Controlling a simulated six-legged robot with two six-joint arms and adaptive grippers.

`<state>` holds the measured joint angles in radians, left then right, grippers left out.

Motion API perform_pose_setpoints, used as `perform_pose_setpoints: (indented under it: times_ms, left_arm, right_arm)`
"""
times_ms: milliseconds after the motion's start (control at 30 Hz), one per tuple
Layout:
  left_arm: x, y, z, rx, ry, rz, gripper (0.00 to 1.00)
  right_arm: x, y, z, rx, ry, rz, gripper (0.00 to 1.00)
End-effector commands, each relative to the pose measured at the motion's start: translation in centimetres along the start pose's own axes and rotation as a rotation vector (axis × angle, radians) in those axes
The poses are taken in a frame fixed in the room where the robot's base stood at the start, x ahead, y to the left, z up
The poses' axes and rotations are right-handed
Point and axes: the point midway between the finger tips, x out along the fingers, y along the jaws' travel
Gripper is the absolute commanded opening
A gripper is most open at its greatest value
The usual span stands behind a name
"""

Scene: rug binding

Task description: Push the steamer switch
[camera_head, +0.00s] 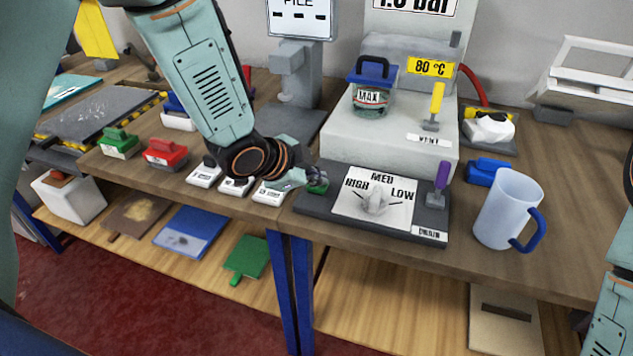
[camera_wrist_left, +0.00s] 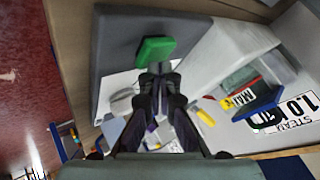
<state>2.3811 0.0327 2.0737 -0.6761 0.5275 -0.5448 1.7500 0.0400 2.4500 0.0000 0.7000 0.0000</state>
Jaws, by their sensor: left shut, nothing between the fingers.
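A green switch (camera_head: 318,184) sits at the left end of the dark steamer base (camera_head: 440,213). In the left wrist view the green switch (camera_wrist_left: 154,50) lies just beyond my fingertips. My left gripper (camera_head: 306,178) is shut and empty, right beside the switch; I cannot tell whether it touches. The closed fingers also show in the wrist view (camera_wrist_left: 157,76) and partly cover the base. A white HIGH/MED/LOW plate (camera_head: 345,208) with a grey knob (camera_head: 374,203) lies right of the switch. My right gripper is out of view.
The grey steamer box (camera_head: 390,143) with a MAX tank (camera_head: 371,98) and yellow lever (camera_head: 437,100) stands behind. A purple lever (camera_head: 439,180) and mug (camera_head: 505,208) are at the right. Several white labelled switches (camera_head: 236,187) lie under my left forearm.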

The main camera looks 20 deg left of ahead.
Motion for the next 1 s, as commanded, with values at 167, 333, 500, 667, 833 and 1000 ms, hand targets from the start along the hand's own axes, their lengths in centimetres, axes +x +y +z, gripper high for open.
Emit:
perform_pose_setpoints:
  times_ms: [167, 333, 500, 667, 833, 1000]
  left_arm:
    - [-0.04, -0.04, -0.04, 0.000, 0.000, 0.000, 0.00]
    - [0.04, 0.01, 0.02, 0.000, 0.001, 0.000, 0.00]
    - [0.17, 0.11, 0.11, 0.000, 0.001, 0.000, 0.00]
    - [0.29, 0.19, 0.20, 0.000, 0.000, 0.000, 0.00]
    - [0.41, 0.30, 0.30, 0.000, 0.000, 0.000, 0.00]
    - [0.42, 0.32, 0.31, 0.000, 0.000, 0.001, 0.00]
  right_arm:
    - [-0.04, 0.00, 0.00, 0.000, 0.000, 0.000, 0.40]
    - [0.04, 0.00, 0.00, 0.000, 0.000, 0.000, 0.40]
    - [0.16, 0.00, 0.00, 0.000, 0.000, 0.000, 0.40]
    - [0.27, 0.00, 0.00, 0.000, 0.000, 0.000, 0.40]
    - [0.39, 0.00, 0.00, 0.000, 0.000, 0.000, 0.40]
    - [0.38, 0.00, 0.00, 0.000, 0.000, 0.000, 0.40]
